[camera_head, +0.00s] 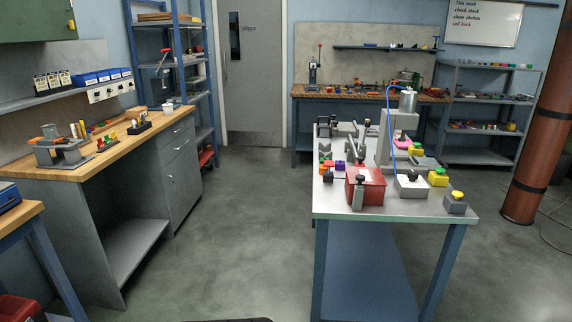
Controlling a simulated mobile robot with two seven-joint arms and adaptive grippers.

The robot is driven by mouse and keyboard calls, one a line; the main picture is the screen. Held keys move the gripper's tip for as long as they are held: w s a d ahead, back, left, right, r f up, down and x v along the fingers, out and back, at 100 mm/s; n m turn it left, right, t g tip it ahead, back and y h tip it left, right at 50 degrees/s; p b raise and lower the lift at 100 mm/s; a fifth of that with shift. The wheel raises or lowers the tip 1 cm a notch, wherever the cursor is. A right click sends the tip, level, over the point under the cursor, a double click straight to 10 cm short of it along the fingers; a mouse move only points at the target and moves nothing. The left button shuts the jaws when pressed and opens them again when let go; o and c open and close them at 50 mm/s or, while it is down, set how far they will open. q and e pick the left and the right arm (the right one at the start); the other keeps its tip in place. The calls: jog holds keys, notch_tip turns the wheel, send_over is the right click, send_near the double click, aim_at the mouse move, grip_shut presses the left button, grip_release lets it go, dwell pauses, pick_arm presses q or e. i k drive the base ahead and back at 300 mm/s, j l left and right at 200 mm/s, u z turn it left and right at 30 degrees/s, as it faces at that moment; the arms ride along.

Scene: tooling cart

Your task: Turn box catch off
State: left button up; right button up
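A red box (372,190) stands near the front left part of the metal-topped cart (335,209). An upright grey metal piece with a dark top (358,195) is at the box's front face; it may be the catch, but its setting is too small to tell. A dark knob shows on or just above the box top. Neither of my grippers is in view.
A grey block with a black knob (411,187), a yellow-topped block (455,203) and a yellow piece (438,177) stand right of the box. Clamps and a grey press (398,130) are behind. A wooden-topped bench (100,151) is at left. The floor between is clear.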

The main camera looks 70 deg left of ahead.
aim_at(359, 178)
jog(key=u, duration=2.05)
